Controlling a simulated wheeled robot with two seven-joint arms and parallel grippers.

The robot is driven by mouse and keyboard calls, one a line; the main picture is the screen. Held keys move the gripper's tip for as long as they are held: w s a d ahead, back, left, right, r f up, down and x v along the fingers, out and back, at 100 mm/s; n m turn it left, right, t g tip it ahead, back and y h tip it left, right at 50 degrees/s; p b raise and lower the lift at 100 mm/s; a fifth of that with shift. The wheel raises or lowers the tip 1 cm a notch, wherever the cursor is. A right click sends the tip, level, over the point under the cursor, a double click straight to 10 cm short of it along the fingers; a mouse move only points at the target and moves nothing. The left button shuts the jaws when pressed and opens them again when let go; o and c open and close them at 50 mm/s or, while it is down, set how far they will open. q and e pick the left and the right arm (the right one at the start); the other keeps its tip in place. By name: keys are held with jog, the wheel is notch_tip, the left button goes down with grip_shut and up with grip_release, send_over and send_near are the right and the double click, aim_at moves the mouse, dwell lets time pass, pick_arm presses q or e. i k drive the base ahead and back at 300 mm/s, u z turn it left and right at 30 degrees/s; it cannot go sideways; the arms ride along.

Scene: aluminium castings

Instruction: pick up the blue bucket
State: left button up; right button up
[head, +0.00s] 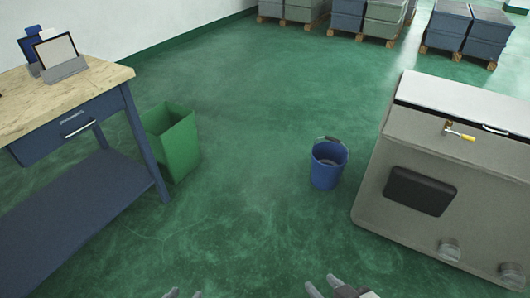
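The blue bucket (325,170) stands upright on the green floor, right of the picture's middle, in the head view. Its handle arcs over the rim at the back. My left gripper (183,294) shows only as tips at the bottom edge, well in front of the bucket and to its left. My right gripper (325,284) is at the bottom edge, nearer than the bucket and apart from it. Its two fingers are spread with nothing visible between them. The rest of both grippers is cut off by the frame.
A workbench (100,76) with a drawer stands at the left, with a green bin (172,143) beside it. A grey machine (370,190) with a yellow-handled tool (460,134) on it stands right of the bucket. Crates on pallets (350,18) line the back. The floor between is clear.

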aim_at(329, 159)
jog(key=u, duration=0.6)
jog(key=i, duration=1.75)
jog(key=z, duration=0.35)
jog(key=i, duration=1.25)
jog(key=z, duration=1.7)
jog(key=i, duration=0.5)
jog(key=z, duration=0.4)
